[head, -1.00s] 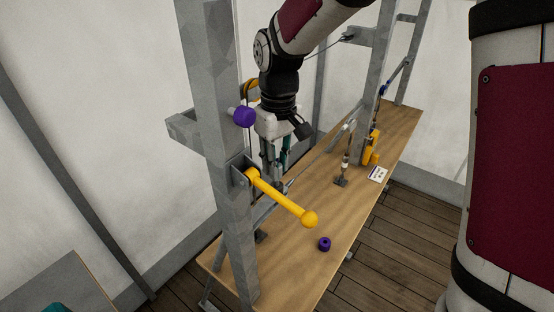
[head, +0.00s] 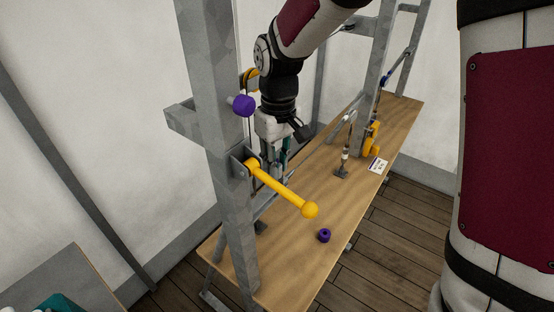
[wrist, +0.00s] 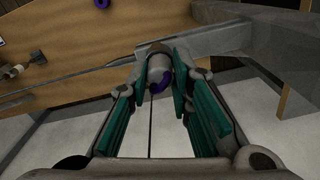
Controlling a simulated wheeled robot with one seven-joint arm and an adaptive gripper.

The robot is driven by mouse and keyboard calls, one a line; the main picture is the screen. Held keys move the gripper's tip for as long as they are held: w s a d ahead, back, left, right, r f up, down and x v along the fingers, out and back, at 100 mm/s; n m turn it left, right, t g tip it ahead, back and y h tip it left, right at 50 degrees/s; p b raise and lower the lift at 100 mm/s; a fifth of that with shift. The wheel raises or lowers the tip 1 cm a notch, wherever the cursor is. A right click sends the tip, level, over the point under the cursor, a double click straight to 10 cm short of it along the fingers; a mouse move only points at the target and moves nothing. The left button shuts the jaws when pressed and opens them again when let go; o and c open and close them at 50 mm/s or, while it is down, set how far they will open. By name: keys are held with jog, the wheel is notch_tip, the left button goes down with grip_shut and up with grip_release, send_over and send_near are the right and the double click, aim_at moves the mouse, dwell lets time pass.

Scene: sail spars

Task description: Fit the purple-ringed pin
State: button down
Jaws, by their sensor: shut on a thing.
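In the head view my gripper (head: 276,165) points down behind the yellow lever, beside the grey post, and the held pin is hidden there. A purple knob (head: 243,106) sticks out on a short stub high on the post. A loose purple ring-shaped piece (head: 324,235) lies on the bench. I cannot tell which hole the pin faces.
The yellow lever (head: 285,192) with a ball end juts from the grey post (head: 211,90) in front of my gripper. The wooden bench (head: 300,265) is clear around the loose purple piece. A small white card (head: 377,166) and yellow fittings (head: 371,144) sit farther back.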

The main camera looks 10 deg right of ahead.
jog(key=shift+f, duration=0.1)
dwell(0.3)
jog(key=c, duration=1.4)
grip_release()
jog(key=shift+o, duration=0.2)
